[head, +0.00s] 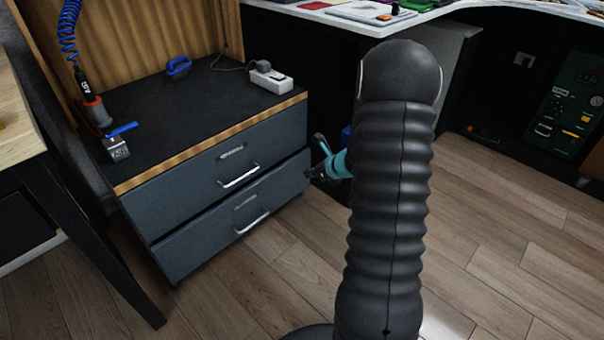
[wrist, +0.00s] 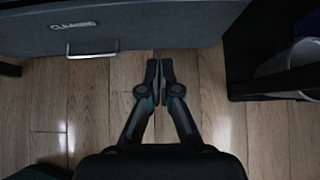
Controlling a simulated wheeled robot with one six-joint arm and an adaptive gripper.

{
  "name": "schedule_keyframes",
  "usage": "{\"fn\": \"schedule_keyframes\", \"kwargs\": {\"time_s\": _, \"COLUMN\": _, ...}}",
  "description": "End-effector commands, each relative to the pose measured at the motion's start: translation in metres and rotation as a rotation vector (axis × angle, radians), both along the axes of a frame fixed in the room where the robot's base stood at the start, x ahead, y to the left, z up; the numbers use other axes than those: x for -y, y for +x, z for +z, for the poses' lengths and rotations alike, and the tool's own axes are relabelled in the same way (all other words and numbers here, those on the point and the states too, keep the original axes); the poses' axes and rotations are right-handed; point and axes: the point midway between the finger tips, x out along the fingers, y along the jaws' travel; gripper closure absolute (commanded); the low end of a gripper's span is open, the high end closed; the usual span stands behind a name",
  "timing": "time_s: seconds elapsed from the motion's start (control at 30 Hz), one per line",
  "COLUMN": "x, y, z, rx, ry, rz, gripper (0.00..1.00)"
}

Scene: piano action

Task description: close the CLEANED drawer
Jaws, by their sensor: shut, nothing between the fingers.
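In the wrist view the drawer front labelled CLEANED (wrist: 180,25) is dark grey, with a bright bar handle (wrist: 92,49) below its label. In the head view the cabinet has an upper drawer (head: 180,190) and a lower drawer (head: 200,244); their labels are too small to read there. The lower front looks about flush or slightly out; I cannot tell exactly. My gripper (wrist: 160,66) is shut and empty, right of the handle, fingertips at the lower edge of the front. Contact is unclear. In the head view my gripper (head: 316,155) is by the cabinet's right end, partly hidden by my arm.
A wooden-topped table (head: 15,120) stands at the left. A white desk (head: 400,20) is behind. The wooden floor (head: 260,285) before the drawers is clear.

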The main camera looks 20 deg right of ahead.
Motion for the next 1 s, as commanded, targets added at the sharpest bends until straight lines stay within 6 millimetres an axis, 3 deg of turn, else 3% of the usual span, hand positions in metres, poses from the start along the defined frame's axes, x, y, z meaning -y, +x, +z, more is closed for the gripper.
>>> {"fn": "schedule_keyframes", "kwargs": {"time_s": 0.17, "x": 0.005, "y": -0.013, "z": 0.014, "rx": 0.001, "ry": 0.000, "rz": 0.000, "gripper": 1.00}}
{"fn": "schedule_keyframes", "kwargs": {"time_s": 0.3, "x": 0.007, "y": -0.019, "z": 0.013, "rx": -0.012, "ry": 0.007, "rz": -0.001, "gripper": 0.65}}
{"fn": "schedule_keyframes", "kwargs": {"time_s": 0.33, "x": 0.006, "y": -0.021, "z": 0.009, "rx": -0.021, "ry": 0.014, "rz": -0.002, "gripper": 0.64}}
{"fn": "schedule_keyframes", "kwargs": {"time_s": 0.67, "x": 0.007, "y": -0.028, "z": -0.093, "rx": -0.155, "ry": 0.124, "rz": 0.013, "gripper": 0.64}}
{"fn": "schedule_keyframes", "kwargs": {"time_s": 1.0, "x": -0.020, "y": -0.021, "z": -0.180, "rx": -0.243, "ry": 0.481, "rz": -0.001, "gripper": 0.64}}
